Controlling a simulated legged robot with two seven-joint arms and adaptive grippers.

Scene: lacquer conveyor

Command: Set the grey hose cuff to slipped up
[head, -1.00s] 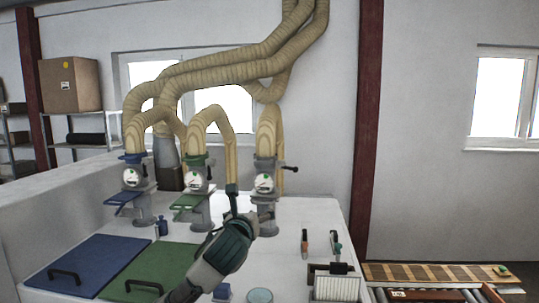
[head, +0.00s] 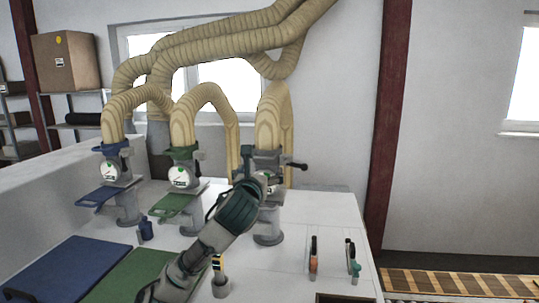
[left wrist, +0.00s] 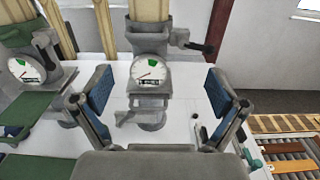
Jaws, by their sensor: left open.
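The grey hose cuff (head: 283,157) is at the foot of the rightmost tan hose, on top of a grey pipe stand with a dial; my gripper partly hides it in the head view. In the left wrist view the grey cuff (left wrist: 148,40) sits just above the round dial (left wrist: 150,72), with a dark-ended lever at its right. My left gripper (head: 262,174) is in front of this stand. In the left wrist view the left gripper (left wrist: 158,78) is open, its blue-padded fingers on either side of the dial, below the cuff. Nothing is between them.
A blue cuff (head: 113,148) and a green cuff (head: 183,153) are on similar stands to the left, with slide plates below. A small blue bottle (head: 146,230) and hand tools (head: 314,258) stand on the white bench.

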